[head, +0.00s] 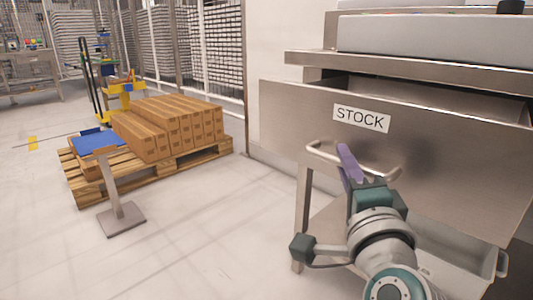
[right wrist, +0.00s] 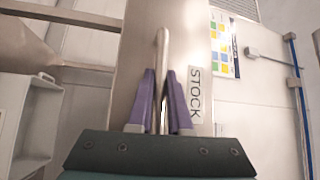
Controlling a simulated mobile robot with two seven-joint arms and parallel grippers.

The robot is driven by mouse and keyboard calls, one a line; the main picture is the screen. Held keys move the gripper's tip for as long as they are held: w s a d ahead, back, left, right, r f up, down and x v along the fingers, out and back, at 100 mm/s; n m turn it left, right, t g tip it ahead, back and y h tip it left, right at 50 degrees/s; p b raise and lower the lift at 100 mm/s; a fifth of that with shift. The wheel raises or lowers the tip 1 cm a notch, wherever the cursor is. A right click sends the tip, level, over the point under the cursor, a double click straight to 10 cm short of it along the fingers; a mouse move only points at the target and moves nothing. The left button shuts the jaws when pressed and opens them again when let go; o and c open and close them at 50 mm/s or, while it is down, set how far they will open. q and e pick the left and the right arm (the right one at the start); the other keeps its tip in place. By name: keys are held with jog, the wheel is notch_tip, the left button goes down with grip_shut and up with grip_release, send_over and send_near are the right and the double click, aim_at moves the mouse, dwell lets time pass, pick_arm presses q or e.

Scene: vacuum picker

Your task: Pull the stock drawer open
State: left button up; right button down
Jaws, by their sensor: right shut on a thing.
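The stock drawer (head: 290,115) is a brushed metal front with a white "STOCK" label (head: 361,119). Its front stands out from the cabinet, and a dark gap shows above its top edge. Its bar handle (head: 322,152) is curved metal below the label. My right gripper (head: 350,163) has purple fingers and is shut on the handle near its middle. In the right wrist view the handle (right wrist: 163,45) runs between the two fingers of the right gripper (right wrist: 162,100), and the label (right wrist: 195,92) lies to the right. My left gripper is not in view.
A metal worktop (head: 400,66) with a grey box-like unit sits above the drawer. A metal bin (head: 460,250) is below it. A pallet (head: 90,185) with brown cartons (head: 170,125) and a small blue-topped stand (head: 98,143) are at left. The floor between is clear.

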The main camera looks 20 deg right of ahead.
jog(key=shift+s+a, duration=0.25)
jog(key=shift+a, duration=0.4)
jog(key=c, duration=0.8)
grip_release()
jog(key=shift+c, duration=0.2)
jog(key=shift+s, duration=0.1)
jog(key=shift+s+a, duration=0.15)
jog(key=shift+s, duration=0.2)
jog(key=p+v, duration=0.2)
jog(key=v, duration=0.7)
